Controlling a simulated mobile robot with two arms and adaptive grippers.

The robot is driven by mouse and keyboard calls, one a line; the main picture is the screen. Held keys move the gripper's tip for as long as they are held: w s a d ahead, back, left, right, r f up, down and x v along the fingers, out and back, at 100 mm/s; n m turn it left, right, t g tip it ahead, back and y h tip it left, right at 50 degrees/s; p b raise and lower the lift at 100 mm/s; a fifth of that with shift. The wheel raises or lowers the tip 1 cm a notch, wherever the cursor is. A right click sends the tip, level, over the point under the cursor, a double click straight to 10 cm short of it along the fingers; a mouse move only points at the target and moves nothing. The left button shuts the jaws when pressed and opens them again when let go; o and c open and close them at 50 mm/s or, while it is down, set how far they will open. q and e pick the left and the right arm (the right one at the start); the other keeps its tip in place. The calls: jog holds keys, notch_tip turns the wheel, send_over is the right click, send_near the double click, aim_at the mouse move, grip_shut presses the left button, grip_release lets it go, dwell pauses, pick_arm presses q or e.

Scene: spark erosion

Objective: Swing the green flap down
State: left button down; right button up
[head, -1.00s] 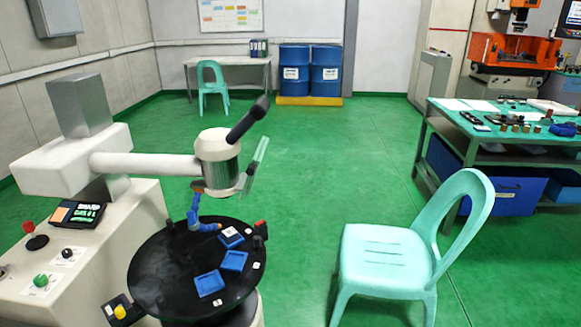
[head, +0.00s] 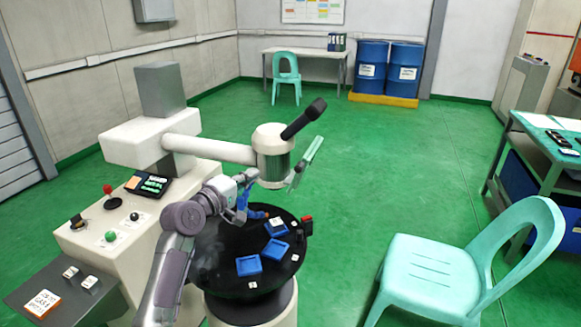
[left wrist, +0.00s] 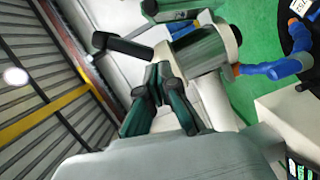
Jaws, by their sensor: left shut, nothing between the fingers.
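The green flap (head: 307,161) is a thin translucent panel beside the white and green cylindrical head (head: 273,155) of the machine. It stands raised and steeply tilted. My left gripper (head: 249,180) is just left of and below this head, apart from the flap. In the left wrist view its dark fingers (left wrist: 164,76) are together with nothing between them. The cylindrical head (left wrist: 208,50) shows just beyond the fingertips there. I cannot clearly make out the flap in that view. My right gripper is out of view.
A black lever (head: 304,118) sticks up from the machine head. Below is a round black table (head: 222,262) with blue trays (head: 248,265) and a blue jointed hose (head: 256,214). A turquoise chair (head: 430,263) stands at right.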

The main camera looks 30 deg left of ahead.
aim_at(302, 167)
pick_arm(q)
jog(key=w+d+f+p, duration=0.1)
jog(key=w+d+p, duration=0.2)
jog(key=w, duration=0.7)
jog(key=shift+w+d+f, duration=0.25)
jog(key=shift+d, duration=0.05)
jog(key=shift+d+p, duration=0.15)
jog(key=shift+p, duration=0.2)
